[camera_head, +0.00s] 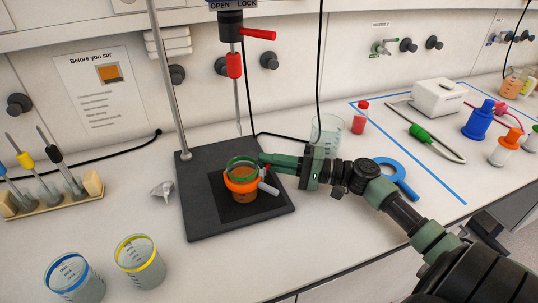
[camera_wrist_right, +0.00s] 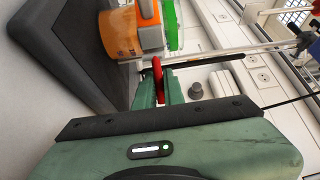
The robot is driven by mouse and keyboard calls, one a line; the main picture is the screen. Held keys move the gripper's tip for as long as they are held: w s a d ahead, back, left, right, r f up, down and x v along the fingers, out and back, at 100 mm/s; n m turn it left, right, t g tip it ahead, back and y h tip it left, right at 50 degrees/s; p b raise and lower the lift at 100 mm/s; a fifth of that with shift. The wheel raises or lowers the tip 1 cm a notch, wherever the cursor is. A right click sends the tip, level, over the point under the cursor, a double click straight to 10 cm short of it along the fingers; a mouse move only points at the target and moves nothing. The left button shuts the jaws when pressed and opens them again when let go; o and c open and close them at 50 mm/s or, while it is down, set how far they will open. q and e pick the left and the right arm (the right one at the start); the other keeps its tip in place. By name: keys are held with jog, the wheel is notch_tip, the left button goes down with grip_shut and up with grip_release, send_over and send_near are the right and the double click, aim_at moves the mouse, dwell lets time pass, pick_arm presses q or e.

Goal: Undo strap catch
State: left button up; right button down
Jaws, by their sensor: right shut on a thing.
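A beaker (camera_head: 241,195) with a green rim (camera_head: 241,163) stands on a dark pad on the black stand base. An orange strap (camera_head: 241,184) goes around it. A light grey catch lever (camera_head: 269,188) sticks out from the strap at its right side. The strap (camera_wrist_right: 122,37) and a grey part of the catch (camera_wrist_right: 149,12) also show in the right wrist view. My right gripper (camera_head: 264,159) reaches in from the right, close beside the beaker. Its fingers (camera_wrist_right: 158,88) are shut on a small red tab (camera_wrist_right: 158,72) near the strap. My left gripper is not in view.
The stand base (camera_head: 192,190) carries a tall rod behind the beaker. A red-handled clamp (camera_head: 258,35) hangs above under OPEN and LOCK labels. A clear beaker (camera_head: 326,133) and a blue ring (camera_head: 391,172) lie near my right arm. Two beakers, blue-rimmed (camera_head: 70,277) and yellow-rimmed (camera_head: 140,262), stand front left.

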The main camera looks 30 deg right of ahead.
jog(key=shift+s+r+m+t+h+p, duration=0.1)
jog(key=shift+s+m+t+h+p, duration=0.05)
jog(key=shift+m+t+h+p, duration=0.35)
jog(key=shift+s+r+m+t+h+p, duration=0.15)
jog(key=shift+m+t+h+p, duration=0.2)
jog(key=shift+h, duration=0.25)
jog(key=shift+s+d+f+m+t+h+p, duration=0.15)
jog(key=shift+f+m+t+h+p, duration=0.15)
jog(key=shift+m+t+h, duration=0.45)
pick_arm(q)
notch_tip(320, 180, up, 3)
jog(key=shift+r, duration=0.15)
pick_arm(e)
jog(key=c, duration=1.5)
grip_release()
